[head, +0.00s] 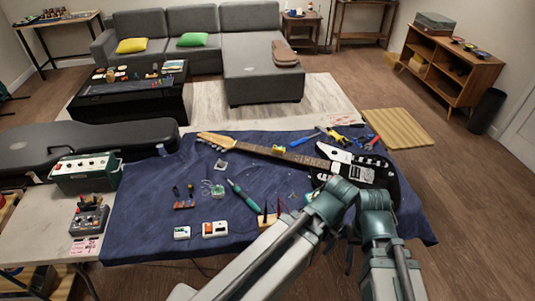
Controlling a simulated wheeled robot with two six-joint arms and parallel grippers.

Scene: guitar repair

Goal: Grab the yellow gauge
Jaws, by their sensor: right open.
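A small yellow-green piece (279,149) lies on the neck of the guitar, near the middle of the blue-covered table; it is the likeliest match for the yellow gauge, though it is too small to tell for sure. My right gripper (349,252) shows only as dark parts between my teal and grey arm links, at the front right of the table. It is open, and apart from the yellow-green piece. Its fingertips are largely hidden, and I see nothing held in it. My left gripper is not in view.
The guitar (335,163) lies across the table's back right, with pliers (339,138) behind it. A screwdriver (241,195) and white boxes (215,229) lie in front. A green amplifier (85,174) stands left. The blue cloth (145,220) has bare room at front left.

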